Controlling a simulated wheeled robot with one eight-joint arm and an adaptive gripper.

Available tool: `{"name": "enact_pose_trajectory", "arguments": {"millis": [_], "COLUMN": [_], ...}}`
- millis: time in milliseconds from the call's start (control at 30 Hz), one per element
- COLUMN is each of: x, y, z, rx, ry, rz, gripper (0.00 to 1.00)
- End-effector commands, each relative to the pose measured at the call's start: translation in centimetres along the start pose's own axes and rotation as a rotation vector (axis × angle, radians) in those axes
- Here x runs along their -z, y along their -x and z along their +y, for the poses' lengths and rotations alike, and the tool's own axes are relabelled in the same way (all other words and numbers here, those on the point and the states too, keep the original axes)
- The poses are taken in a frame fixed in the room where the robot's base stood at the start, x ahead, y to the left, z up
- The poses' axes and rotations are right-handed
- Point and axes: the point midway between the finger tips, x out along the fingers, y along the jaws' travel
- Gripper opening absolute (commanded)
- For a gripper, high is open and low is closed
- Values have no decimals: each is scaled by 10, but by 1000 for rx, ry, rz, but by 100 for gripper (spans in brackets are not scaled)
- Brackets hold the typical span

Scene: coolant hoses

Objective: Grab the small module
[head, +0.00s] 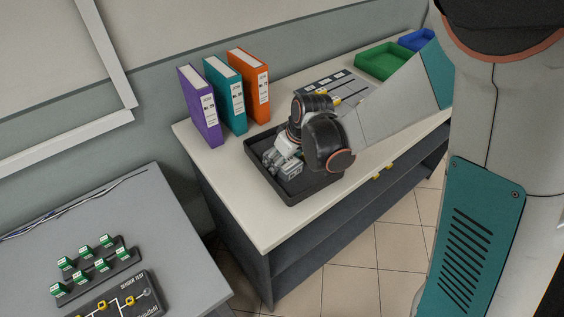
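My gripper (279,163) points down into a black tray (312,196) on the white-topped bench. Its grey fingers are low inside the tray, near its left side. They are small in this view, and I cannot tell whether they are open, shut or holding something. No small module can be made out for certain in the tray; my wrist and gripper cover part of its inside. Several small green-topped modules (101,265) stand in two rows on dark strips on the grey table at the lower left.
Purple (202,108), teal (226,95) and orange (251,86) binders stand behind the tray. A green bin (382,61) and a blue bin (415,40) are at the bench's far end. A dark sensor test board (118,298) lies on the grey table (150,208).

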Motion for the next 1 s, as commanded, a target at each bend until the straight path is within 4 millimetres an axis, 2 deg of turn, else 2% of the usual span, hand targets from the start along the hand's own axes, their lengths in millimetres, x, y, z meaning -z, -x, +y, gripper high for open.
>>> {"name": "enact_pose_trajectory", "arguments": {"millis": [67, 100, 267, 300, 767, 1000], "x": [0, 0, 0, 0, 3, 20], "y": [0, 0, 0, 0, 7, 48], "z": [0, 0, 0, 0, 0, 0], "rx": [0, 0, 0, 0, 0, 0], "ry": [0, 0, 0, 0, 0, 0], "rz": [0, 0, 0, 0, 0, 0], "gripper": [62, 57, 21, 18, 18, 18]}}
